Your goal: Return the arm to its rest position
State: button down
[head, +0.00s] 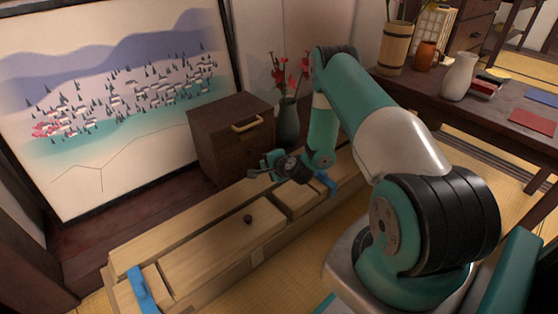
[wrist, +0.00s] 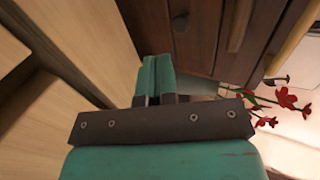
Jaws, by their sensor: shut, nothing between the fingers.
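My arm, teal and white, stretches from the right of the head view toward the middle. My gripper (head: 259,168) is over the long pale wooden box (head: 205,250), in front of the small dark chest (head: 215,150). In the wrist view, the teal fingers of my gripper (wrist: 158,72) are pressed together with nothing between them. They point toward the dark wooden front of the chest (wrist: 190,45). Whether they touch it I cannot tell.
A dark vase (head: 288,125) with red flowers stands beside the chest; the flowers (wrist: 285,98) show close by in the wrist view. The box has a dark knob (head: 248,219) and a blue strap (head: 142,290). A table (head: 425,88) at right holds a white vase (head: 459,77).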

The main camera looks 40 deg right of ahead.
jog(key=p+v, duration=0.1)
jog(key=v, duration=0.5)
jog(key=shift+s+p, duration=0.2)
jog(key=shift+p, duration=0.2)
jog(key=w+a+r+n+g+y+p, duration=0.15)
jog(key=a+r+n+y, duration=0.25)
jog(key=a+r+n, duration=0.55)
jog(key=a+r+n+g+y+p, duration=0.25)
jog(key=a+r+n+y, duration=0.2)
jog(key=a+r, duration=0.9)
jog(key=s+a+r+n+g, duration=0.5)
jog(key=s+a+r+n, duration=0.15)
jog(key=s+r, duration=0.45)
jog(key=s+r+n+g+h+p, duration=0.1)
jog(key=s+r+n+g+h, duration=0.2)
jog(key=s, duration=0.6)
jog(key=s+r+n+h+p, duration=0.1)
jog(key=s+r+n+p, duration=0.1)
jog(key=s+r, duration=0.5)
notch_tip(320, 180, up, 36)
jog(key=s+p, duration=0.1)
jog(key=p, duration=3.6)
jog(key=shift+s+a+p, duration=0.2)
jog(key=shift+a+p, duration=0.1)
jog(key=shift+p, duration=0.05)
